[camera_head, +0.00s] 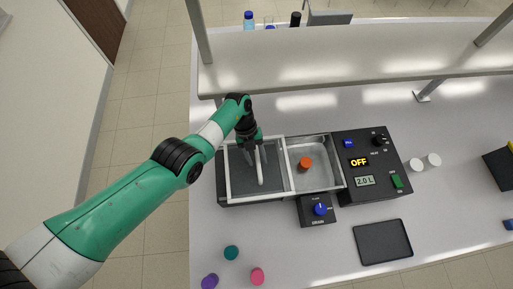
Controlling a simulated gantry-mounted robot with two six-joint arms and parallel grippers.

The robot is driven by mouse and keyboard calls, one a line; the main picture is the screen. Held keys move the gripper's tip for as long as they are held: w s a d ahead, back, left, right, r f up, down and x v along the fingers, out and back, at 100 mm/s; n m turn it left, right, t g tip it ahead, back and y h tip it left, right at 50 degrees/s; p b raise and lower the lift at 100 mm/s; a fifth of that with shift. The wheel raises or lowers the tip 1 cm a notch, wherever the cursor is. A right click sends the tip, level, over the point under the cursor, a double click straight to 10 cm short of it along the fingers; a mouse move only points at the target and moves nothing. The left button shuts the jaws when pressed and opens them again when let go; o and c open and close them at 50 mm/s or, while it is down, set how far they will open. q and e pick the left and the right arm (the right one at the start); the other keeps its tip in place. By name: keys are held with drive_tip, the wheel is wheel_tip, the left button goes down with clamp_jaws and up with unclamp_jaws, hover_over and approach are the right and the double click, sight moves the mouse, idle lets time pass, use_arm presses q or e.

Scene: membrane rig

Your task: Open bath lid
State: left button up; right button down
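The bath is a long tank with a pale metal rim on the bench. Its left part is covered by a dark grey lid panel (238,182) in a white frame, with a pale bar handle (260,178) running front to back. The right part is uncovered and shows a grey basin (318,174) with an orange-red round cap (305,163) in it. My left gripper (257,160) points down over the handle, its fingers apart and on either side of the handle's far end. Whether they touch it is too small to tell. My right gripper is not in view.
A black control panel (374,190) showing "OFF" and "2.0 L" adjoins the bath at right, with a drain knob box (318,210) in front. A shelf (340,52) spans above the back. A dark tablet (382,242) and coloured caps (257,276) lie in front.

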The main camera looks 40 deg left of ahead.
use_arm(q)
drive_tip(key=p+v, duration=0.2)
drive_tip(key=v, duration=0.9)
drive_tip(key=shift+r, duration=0.3)
drive_tip(key=shift+a, duration=0.1)
